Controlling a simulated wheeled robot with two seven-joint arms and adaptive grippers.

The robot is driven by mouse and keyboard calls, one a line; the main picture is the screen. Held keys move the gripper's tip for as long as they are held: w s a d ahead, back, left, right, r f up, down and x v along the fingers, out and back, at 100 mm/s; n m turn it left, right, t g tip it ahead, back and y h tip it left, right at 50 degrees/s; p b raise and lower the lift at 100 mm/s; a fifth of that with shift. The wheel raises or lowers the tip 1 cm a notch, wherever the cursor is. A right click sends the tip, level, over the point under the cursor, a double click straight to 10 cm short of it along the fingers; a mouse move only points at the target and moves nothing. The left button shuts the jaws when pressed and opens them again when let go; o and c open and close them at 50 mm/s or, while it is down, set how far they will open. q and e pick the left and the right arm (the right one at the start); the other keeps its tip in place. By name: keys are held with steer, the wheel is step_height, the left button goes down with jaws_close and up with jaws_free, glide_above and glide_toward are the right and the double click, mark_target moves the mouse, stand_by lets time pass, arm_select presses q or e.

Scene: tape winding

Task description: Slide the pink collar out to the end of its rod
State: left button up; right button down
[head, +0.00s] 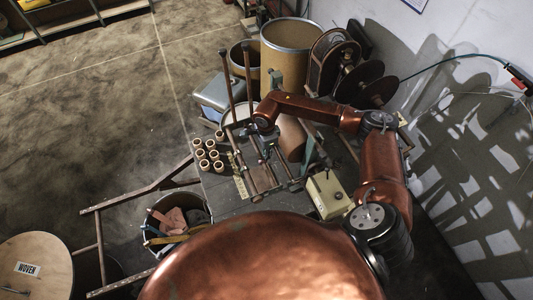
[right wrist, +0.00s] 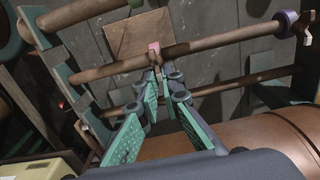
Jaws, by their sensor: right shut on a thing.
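The pink collar (right wrist: 154,48) shows in the right wrist view as a small pink piece at a brown rod (right wrist: 220,43), left of the rod's middle. A purple ring (right wrist: 286,24) sits at the rod's right end. My right gripper (right wrist: 156,66) is shut on the pink collar, its green finger pads converging at it from below; the fingertips partly hide it. In the head view my right gripper (head: 262,125) is at the winding frame (head: 264,178) on the bench. The collar is too small to make out there. My left gripper is not in view.
More rods lie parallel to this one, including a lower rod (right wrist: 245,81). Several small tan spools (head: 209,155) stand left of the frame. A beige box (head: 328,194) sits right of it. Drums (head: 292,55) and large reels (head: 333,60) stand behind. A bin (head: 178,218) stands front left.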

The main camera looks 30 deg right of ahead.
steer(key=shift+s+a, duration=0.1)
steer(key=shift+a, duration=0.05)
steer(key=s+p, duration=0.2)
steer(key=s, duration=0.6)
steer(key=shift+s+a, duration=0.2)
steer(key=shift+a, duration=0.2)
stand_by(1.2)
steer(key=shift+f, duration=0.1)
stand_by(0.4)
steer(key=shift+w, duration=0.1)
